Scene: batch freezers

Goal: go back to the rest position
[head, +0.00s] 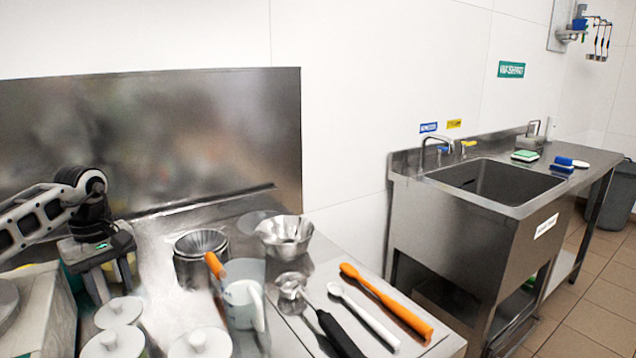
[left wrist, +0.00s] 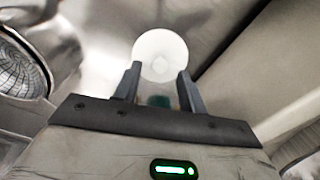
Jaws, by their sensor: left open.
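My left gripper (head: 108,288) is at the left of the steel counter, pointing down with its two dark fingers apart. It is empty. In the left wrist view its fingers (left wrist: 160,88) stand apart, with a round white lid (left wrist: 160,52) showing beyond the tips. In the head view a white knobbed lid (head: 118,312) is just below and near the fingers. I cannot tell the exact gap between them. My right gripper is in neither view.
White-lidded containers (head: 200,343) stand at the front of the counter. Nearby are a steel container (head: 200,245), a jug (head: 243,300) with an orange-handled tool, a fluted steel bowl (head: 285,238) and a tray of utensils (head: 436,343). A sink (head: 495,182) stands at right.

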